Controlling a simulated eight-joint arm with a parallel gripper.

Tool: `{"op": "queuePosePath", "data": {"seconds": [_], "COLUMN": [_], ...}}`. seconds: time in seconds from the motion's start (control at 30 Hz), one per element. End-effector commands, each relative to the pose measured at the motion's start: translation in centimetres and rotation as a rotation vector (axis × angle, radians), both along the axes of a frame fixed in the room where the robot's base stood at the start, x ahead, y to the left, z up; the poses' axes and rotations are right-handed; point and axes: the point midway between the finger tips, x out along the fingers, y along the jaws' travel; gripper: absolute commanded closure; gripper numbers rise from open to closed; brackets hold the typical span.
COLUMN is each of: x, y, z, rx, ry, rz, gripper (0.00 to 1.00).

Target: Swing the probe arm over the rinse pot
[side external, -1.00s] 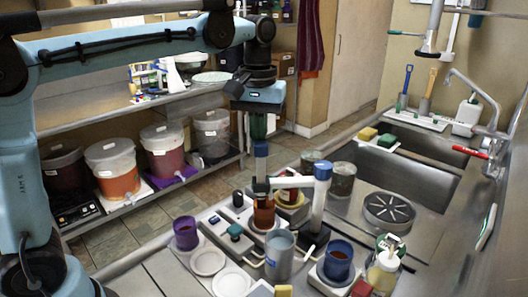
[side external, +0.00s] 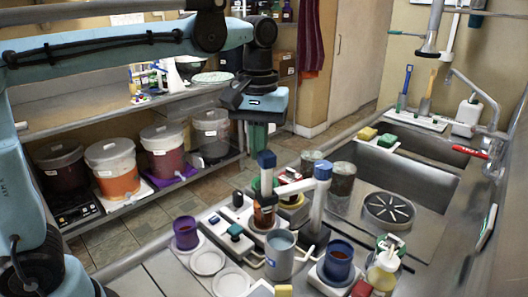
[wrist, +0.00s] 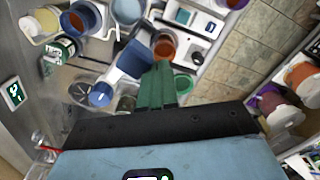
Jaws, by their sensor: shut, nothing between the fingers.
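The probe arm (side external: 297,186) is a white bar on a white post with a blue cap. A blue block (side external: 266,159) tops its free end, which stands over or in a jar of amber liquid (side external: 265,216). A grey-blue pot with a handle (side external: 280,256) stands in front and may be the rinse pot; I cannot be sure. My gripper (side external: 257,147) is shut and empty, green fingers pointing down just behind the blue block. In the wrist view, my fingertips (wrist: 160,66) lie beside the blue block (wrist: 135,60); I cannot tell whether they touch.
A purple cup (side external: 186,233) and white dishes (side external: 207,261) are left. The sink (side external: 410,163) is at the back right.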

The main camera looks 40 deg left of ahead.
Motion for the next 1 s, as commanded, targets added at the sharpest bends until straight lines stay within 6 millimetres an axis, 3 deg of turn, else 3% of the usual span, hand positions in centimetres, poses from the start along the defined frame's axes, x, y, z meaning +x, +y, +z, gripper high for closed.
{"op": "queuePosePath", "data": {"seconds": [0.57,1.0], "x": [-0.7,-1.9], "y": [-1.1,-3.7], "z": [0.0,0.0], "rx": [0.0,0.0], "ry": [0.0,0.0], "rz": [-0.002,0.0], "gripper": [1.0,1.0]}}
